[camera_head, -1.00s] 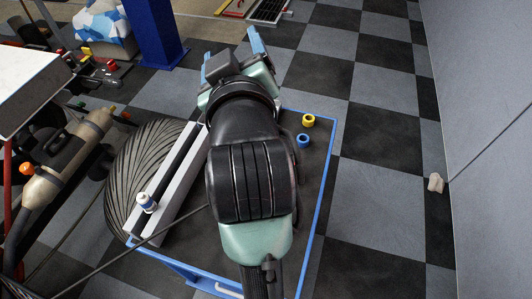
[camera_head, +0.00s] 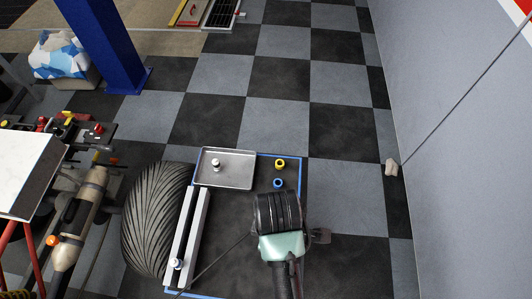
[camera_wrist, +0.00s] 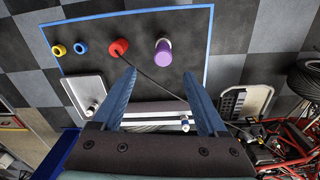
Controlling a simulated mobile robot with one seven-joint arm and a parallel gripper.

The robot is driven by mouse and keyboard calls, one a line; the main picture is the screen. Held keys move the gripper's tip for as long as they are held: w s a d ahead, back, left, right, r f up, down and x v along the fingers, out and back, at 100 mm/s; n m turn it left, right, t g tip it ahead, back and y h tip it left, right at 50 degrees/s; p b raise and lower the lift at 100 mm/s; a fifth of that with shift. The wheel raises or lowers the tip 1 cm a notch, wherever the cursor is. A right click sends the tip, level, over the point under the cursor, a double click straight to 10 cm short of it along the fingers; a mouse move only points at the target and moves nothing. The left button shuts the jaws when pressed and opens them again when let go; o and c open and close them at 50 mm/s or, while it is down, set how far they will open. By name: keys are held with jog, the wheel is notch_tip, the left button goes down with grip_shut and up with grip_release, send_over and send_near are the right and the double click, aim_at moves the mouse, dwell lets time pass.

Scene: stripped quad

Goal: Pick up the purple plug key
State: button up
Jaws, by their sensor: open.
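The purple plug key (camera_wrist: 164,54), a purple cylinder with a pale end, stands on the dark top of the blue-edged cart (camera_wrist: 185,14) in the wrist view. It lies beyond my gripper (camera_wrist: 158,77), roughly in line with the gap between the blue fingers. The fingers are spread apart, with nothing held between them. In the head view the key is not visible; my arm covers part of the cart top there.
Red (camera_wrist: 119,46), blue (camera_wrist: 81,47) and yellow (camera_wrist: 59,50) rings sit left of the key; a black cable runs by the red one. A metal tray (camera_head: 238,155) with a silver piece, a white rail (camera_head: 187,235) and a tyre (camera_head: 155,220) are nearby. A wall (camera_head: 455,150) stands right.

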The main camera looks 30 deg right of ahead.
jog(key=f, duration=0.6)
jog(key=shift+s+a+f, duration=0.1)
jog(key=shift+s+f, duration=0.3)
jog(key=shift+w+a+f+p, duration=0.1)
jog(key=shift+w+f, duration=0.05)
jog(key=shift+f, duration=0.85)
jog(key=shift+w+a+f+p, duration=0.1)
jog(key=shift+w+f, duration=0.1)
jog(key=shift+f, duration=0.8)
jog(key=shift+w+f+p, duration=0.1)
jog(key=shift+w+f, duration=0.05)
jog(key=shift+f, duration=0.85)
grip_shut()
